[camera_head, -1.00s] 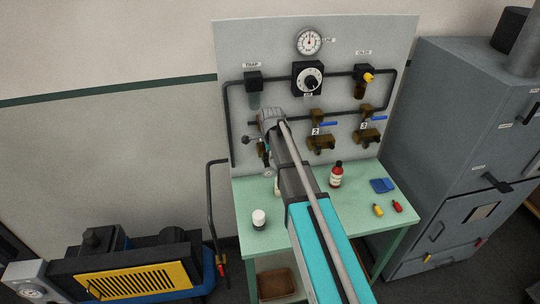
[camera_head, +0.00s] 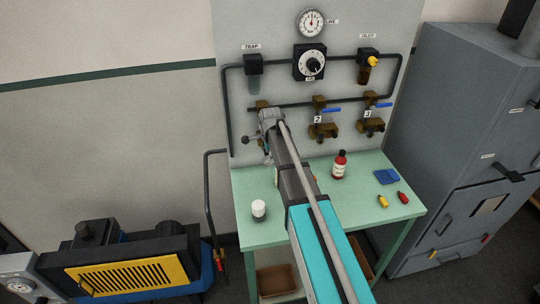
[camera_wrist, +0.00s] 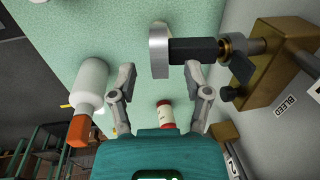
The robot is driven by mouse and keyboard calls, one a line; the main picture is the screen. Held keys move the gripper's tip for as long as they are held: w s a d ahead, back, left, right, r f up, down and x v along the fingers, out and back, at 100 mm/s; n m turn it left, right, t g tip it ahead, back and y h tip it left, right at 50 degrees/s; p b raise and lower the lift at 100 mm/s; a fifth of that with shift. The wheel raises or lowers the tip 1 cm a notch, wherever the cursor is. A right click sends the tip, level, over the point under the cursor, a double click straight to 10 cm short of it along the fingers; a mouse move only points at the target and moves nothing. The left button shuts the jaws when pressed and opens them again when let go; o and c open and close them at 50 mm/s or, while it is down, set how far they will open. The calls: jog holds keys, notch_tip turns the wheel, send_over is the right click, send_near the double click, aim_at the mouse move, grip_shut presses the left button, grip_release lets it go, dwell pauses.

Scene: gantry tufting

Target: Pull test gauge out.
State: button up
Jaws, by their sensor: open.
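In the wrist view, a gauge with a silver round case (camera_wrist: 159,50), seen edge-on, has a black body (camera_wrist: 193,50) joined through a brass collar to a brass block (camera_wrist: 272,70) labelled BLEED. I take it to be the test gauge. My gripper (camera_wrist: 160,78) is open and empty. Its two fingers are apart, just short of the black body and silver case, and I see no contact. In the head view my gripper (camera_head: 267,150) is at the left of the panel, above the bench. My arm hides most of the gauge and its fitting there.
The panel (camera_head: 230,30) carries pipes, a dial gauge (camera_head: 311,23) and brass valves (camera_head: 322,128). The green bench (camera_head: 250,185) holds a white jar (camera_head: 259,210), a red bottle (camera_head: 339,165) and a blue cloth (camera_head: 386,177). An orange-capped white bottle (camera_wrist: 92,85) is left of my fingers.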

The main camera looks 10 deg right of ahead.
jog(key=shift+w+f+b, duration=0.1)
jog(key=shift+f+b, duration=0.3)
jog(key=shift+f, duration=0.2)
jog(key=shift+d, duration=0.1)
grip_shut()
dwell(0.3)
jog(key=shift+s, duration=1.7)
dwell(0.6)
